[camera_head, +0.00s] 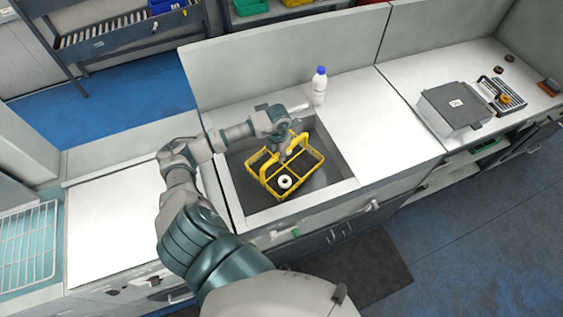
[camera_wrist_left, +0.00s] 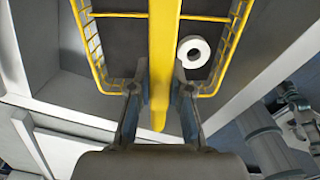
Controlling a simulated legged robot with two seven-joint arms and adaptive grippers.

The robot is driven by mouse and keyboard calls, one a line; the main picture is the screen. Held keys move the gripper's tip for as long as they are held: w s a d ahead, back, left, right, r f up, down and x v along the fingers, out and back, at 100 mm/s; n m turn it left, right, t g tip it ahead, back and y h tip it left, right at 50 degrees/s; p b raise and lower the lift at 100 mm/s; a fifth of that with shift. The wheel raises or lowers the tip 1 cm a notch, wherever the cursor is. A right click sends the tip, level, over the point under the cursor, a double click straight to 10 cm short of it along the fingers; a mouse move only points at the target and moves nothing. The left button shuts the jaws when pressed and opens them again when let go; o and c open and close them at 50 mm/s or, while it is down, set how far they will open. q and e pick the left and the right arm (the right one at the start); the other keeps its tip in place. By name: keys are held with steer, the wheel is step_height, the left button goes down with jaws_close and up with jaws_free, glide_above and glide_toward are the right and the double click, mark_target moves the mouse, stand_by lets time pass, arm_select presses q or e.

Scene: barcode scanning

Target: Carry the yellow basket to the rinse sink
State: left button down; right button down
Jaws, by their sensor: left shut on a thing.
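The yellow basket (camera_head: 313,163) is within the opening of the grey rinse sink (camera_head: 237,187) in the head view. A white bottle or roll with a dark round centre (camera_head: 285,181) is in its near compartment; it also shows in the left wrist view (camera_wrist_left: 190,60). My left gripper (camera_head: 288,152) is above the basket and shut on its yellow handle (camera_wrist_left: 162,50), with one finger on each side. The gripper partly hides the handle in the head view. I cannot tell whether the basket touches the sink floor. My right gripper is not in view.
A white bottle with a blue cap (camera_head: 319,86) stands by the sink's back right corner. White counter (camera_head: 375,125) is clear to the right, up to a grey box (camera_head: 455,106). A wire rack (camera_head: 27,245) lies at far left.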

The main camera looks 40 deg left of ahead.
mark_target(279, 170)
arm_select(q)
steer(key=shift+a+f, duration=0.15)
steer(key=shift+f, duration=0.5)
step_height(279, 170, down, 2)
steer(key=shift+f, duration=0.1)
steer(key=shift+d+f, duration=0.2)
steer(key=shift+f, duration=0.05)
steer(key=shift+a, duration=0.1)
steer(key=shift+f, duration=0.2)
steer(key=c, duration=1.1)
jaws_free()
steer(key=shift+s, duration=0.1)
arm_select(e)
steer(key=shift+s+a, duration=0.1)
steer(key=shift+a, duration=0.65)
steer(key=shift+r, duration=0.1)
